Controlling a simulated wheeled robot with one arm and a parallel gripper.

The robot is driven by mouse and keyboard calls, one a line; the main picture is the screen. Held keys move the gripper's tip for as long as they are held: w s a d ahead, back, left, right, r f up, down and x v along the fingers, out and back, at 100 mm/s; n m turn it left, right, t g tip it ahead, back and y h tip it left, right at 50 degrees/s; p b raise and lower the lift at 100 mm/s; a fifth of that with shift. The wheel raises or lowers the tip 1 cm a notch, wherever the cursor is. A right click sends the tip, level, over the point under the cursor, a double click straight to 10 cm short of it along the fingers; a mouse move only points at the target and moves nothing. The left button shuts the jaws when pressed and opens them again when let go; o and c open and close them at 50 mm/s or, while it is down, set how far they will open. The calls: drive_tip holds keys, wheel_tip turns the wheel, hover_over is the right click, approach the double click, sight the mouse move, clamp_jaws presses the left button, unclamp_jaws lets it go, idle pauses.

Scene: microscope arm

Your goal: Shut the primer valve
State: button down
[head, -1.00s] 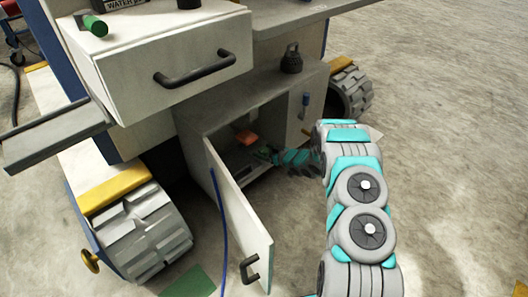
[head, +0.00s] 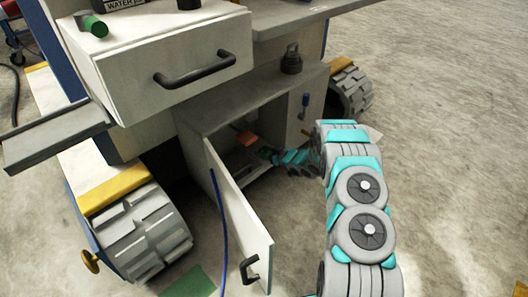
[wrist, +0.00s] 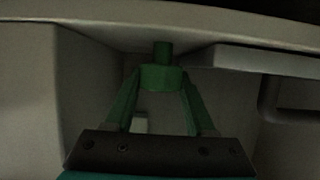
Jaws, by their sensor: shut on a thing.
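My gripper (wrist: 161,79) reaches into the open lower cabinet (head: 205,115). In the wrist view its two green-looking fingers slope together and are shut on a green part (wrist: 163,50) whose stub stands up beyond them. The view is dark, and I cannot tell for sure whether this part is the primer valve. In the head view my gripper (head: 265,153) is small and partly in shadow, close to an orange piece (head: 247,139) inside the cabinet. What it holds cannot be made out there.
The cabinet door (head: 238,220) hangs open toward the front. A drawer (head: 160,65) juts out above. A dark object (head: 291,60) stands on the cabinet top. A blue handle (head: 305,101) is on its right face. Pale surfaces lie close around the gripper.

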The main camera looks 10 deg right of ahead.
drive_tip(key=shift+a+m+h+b, duration=0.2)
drive_tip(key=shift+m+h+b, duration=0.1)
drive_tip(key=shift+m+h, duration=0.1)
drive_tip(key=shift+w+d+m+t+h+b, duration=0.1)
drive_tip(key=shift+m+t+h+b, duration=0.45)
drive_tip(key=shift+m+h, duration=0.35)
drive_tip(key=shift+t+h, duration=0.25)
drive_tip(key=shift+h, duration=0.05)
drive_tip(key=shift+d, duration=0.1)
drive_tip(key=shift+c, duration=1.2)
unclamp_jaws()
drive_tip(key=shift+s, duration=0.2)
drive_tip(key=v, duration=0.7)
drive_tip(key=shift+s+r+p, duration=0.2)
drive_tip(key=shift+r+p, duration=0.05)
drive_tip(key=shift+p, duration=0.2)
